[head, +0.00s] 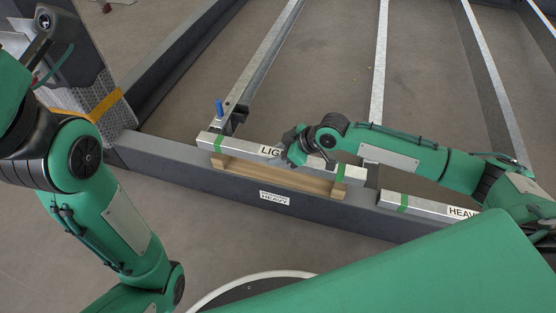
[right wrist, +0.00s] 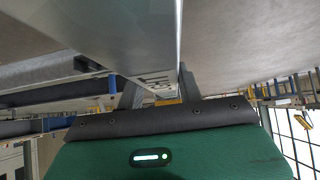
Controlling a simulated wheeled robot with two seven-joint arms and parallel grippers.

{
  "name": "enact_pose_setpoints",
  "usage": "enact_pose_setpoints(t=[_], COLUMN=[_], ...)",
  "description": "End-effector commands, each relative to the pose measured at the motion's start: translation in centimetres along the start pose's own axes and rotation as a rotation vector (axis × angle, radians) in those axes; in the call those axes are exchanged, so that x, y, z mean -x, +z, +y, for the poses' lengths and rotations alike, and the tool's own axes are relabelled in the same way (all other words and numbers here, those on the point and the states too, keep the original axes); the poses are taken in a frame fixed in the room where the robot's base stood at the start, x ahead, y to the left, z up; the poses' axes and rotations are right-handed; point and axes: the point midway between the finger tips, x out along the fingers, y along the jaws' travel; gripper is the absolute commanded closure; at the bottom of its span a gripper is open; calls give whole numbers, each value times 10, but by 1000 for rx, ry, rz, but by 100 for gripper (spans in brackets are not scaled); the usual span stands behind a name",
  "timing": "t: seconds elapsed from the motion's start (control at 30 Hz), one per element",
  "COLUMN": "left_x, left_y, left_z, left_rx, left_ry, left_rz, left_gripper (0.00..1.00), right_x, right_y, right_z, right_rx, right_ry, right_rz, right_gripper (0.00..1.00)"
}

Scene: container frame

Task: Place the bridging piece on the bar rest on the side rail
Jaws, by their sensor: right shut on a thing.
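The bridging piece, a silver bar lettered "LIG…" (head: 235,145) with green bands, lies lengthwise along the side rail (head: 150,152) in the head view. A wooden bar rest (head: 275,178) shows just below it on the rail. I cannot tell whether bar and wood touch. My right gripper (head: 298,148) is shut on the bar near its middle, hiding part of the lettering. In the right wrist view the bar (right wrist: 125,30) runs up from between the two fingers (right wrist: 158,90).
A second silver bar lettered "HEAVY" (head: 425,207) lies on the rail to the right. A cross beam (head: 262,60) with a blue pin (head: 219,108) meets the rail behind the held bar's left end. A corner post (head: 85,90) stands at left. Bare floor shows between the beams.

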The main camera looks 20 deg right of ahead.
Motion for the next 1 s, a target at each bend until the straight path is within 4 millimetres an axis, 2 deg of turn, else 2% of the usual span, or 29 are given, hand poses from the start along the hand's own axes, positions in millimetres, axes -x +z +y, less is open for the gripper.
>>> enact_pose_setpoints(t=[0.03, 0.13, 0.53, 0.57, 0.63, 0.67, 1.0], left_x=[8, 11, 5, 5, 6, 6, 8], left_y=[-2, -3, -4, -4, -4, -4, -4], left_z=[1, 2, 3, 3, 3, 3, 2], left_rx=[0, -1, 1, 1, 2, 2, 1], left_ry=[-1, -1, 2, 2, 1, 1, -3], left_rz=[1, -1, 9, 9, 10, 10, 4], left_gripper=[64, 64, 64, 64, 64, 64, 64], right_x=[-8, -14, -14, -16, -16, -16, -13], right_y=[6, 12, 13, 16, 16, 16, 14], right_z=[0, 1, 1, 0, 0, 0, 0], right_rx=[1, 1, 1, 0, 0, 0, 1], right_ry=[1, 1, 1, 0, 0, 0, 1], right_rz=[5, 5, 4, 0, 0, 0, 0], right_gripper=[100, 100, 100, 60, 46, 42, 42])
